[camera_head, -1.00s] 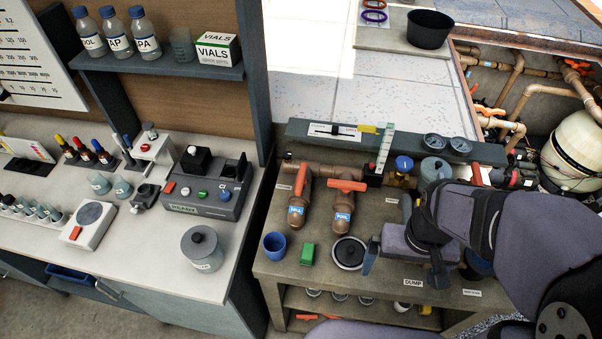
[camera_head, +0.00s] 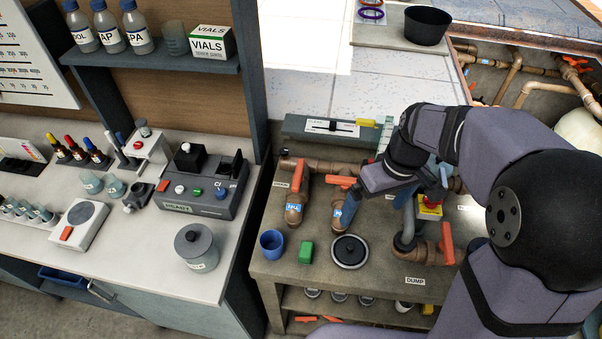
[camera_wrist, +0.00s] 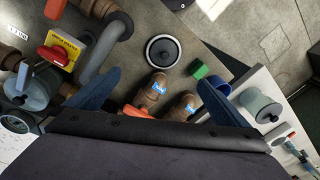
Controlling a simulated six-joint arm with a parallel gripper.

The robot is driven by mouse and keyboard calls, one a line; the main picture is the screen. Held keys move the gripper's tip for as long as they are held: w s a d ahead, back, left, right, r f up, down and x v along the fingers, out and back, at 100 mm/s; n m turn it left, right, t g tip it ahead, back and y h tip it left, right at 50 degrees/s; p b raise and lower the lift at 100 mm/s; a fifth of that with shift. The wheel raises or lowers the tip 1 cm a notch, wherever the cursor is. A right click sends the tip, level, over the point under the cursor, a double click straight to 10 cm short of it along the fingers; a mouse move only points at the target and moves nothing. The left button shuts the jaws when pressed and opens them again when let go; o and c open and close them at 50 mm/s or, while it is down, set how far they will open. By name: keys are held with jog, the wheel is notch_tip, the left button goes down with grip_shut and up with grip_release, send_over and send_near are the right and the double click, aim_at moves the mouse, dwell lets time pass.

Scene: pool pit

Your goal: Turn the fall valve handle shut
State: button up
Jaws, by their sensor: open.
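Two brown valves with blue tags stand side by side on the bench; I cannot read which is the fall valve. The left valve (camera_head: 294,214) has an orange handle (camera_head: 305,177) lying along its body. The right valve (camera_head: 338,218) has an orange handle (camera_head: 341,182) lying crosswise, partly hidden by my gripper (camera_head: 362,203). My gripper is open above and beside the right valve. In the wrist view, both valves (camera_wrist: 155,88) show between my spread fingers (camera_wrist: 160,98). The right valve's handle (camera_wrist: 136,112) shows near the palm edge, apart from both fingers.
A blue cup (camera_head: 272,244), green block (camera_head: 307,252) and round black lid (camera_head: 349,251) stand in front of the valves. To the right are a yellow block (camera_head: 430,208) with a red knob and a grey bent pipe with an orange handle (camera_head: 447,243). A slider panel (camera_head: 330,127) stands behind.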

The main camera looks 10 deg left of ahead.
jog(key=w+a+n+y+b, duration=0.1)
jog(key=w+a+n+b, duration=0.2)
jog(key=w+a+n, duration=0.45)
jog(key=n+y+b, duration=0.2)
jog(key=n, duration=0.2)
send_near(299, 172)
jog(key=shift+p+x, duration=1.7)
jog(key=shift+x, duration=2.4)
jog(key=shift+a, duration=0.1)
jog(key=c, duration=0.9)
